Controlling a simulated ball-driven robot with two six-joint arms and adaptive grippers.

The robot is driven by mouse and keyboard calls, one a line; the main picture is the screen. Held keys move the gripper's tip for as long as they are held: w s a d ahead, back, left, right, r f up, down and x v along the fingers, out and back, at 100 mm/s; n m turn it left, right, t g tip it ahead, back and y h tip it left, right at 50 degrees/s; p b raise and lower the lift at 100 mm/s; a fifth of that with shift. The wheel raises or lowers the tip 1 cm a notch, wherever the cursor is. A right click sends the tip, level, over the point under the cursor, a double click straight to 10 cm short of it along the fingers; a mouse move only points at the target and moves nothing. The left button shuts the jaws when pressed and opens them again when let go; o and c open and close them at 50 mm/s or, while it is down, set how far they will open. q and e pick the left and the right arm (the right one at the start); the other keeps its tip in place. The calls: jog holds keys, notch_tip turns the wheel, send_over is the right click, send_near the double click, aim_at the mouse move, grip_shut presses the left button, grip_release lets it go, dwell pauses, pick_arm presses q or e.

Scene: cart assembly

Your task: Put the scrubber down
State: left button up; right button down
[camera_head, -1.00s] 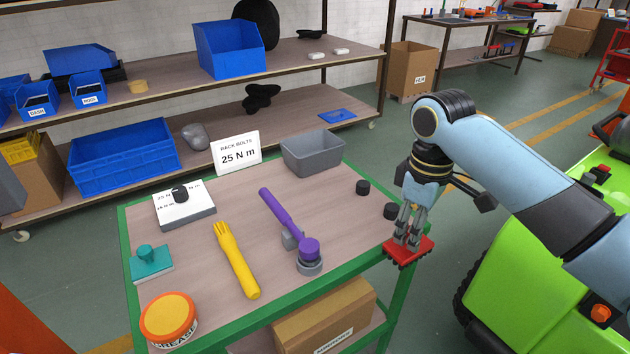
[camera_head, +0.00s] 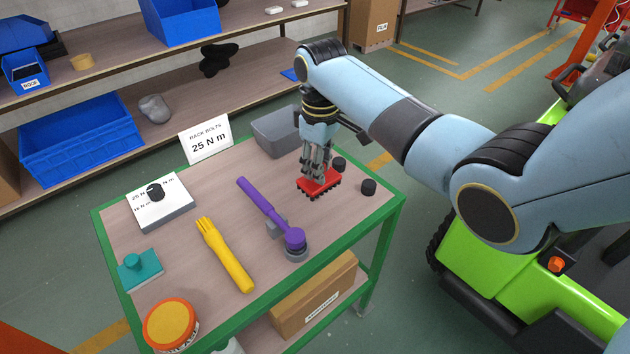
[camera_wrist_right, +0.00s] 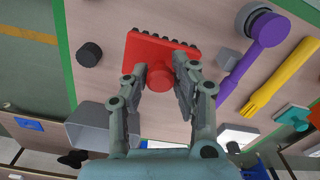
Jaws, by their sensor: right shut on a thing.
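The scrubber is a red block with dark bristles underneath and a round red knob on top. It shows in the head view (camera_head: 319,184) and in the right wrist view (camera_wrist_right: 150,54). My right gripper (camera_head: 316,172) is shut on its knob, with a finger on each side of it in the wrist view (camera_wrist_right: 160,82). The scrubber is over the right part of the green-edged cart top (camera_head: 205,281), bristles down. I cannot tell whether the bristles touch the surface. My left gripper is not in view.
Black round pieces (camera_head: 369,187) lie just right of the scrubber. A grey bin (camera_head: 273,132) stands behind it. A purple tool (camera_head: 266,207), a yellow fork-like tool (camera_head: 226,257), a teal block (camera_head: 139,271) and a grease tub (camera_head: 169,326) are to the left. Bare top lies between scrubber and purple tool.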

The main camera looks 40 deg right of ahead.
jog(key=shift+w+a+f, duration=0.2)
jog(key=shift+w+f, duration=0.05)
jog(key=shift+w, duration=0.05)
jog(key=shift+f, duration=0.3)
notch_tip(320, 180, down, 3)
jog(key=shift+r, duration=0.2)
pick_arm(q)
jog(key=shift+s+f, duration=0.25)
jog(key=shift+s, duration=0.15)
pick_arm(e)
jog(key=shift+f, duration=0.4)
jog(key=shift+f, duration=0.1)
jog(key=c, duration=1.1)
grip_release()
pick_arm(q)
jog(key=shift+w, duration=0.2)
pick_arm(e)
jog(key=shift+o, duration=0.2)
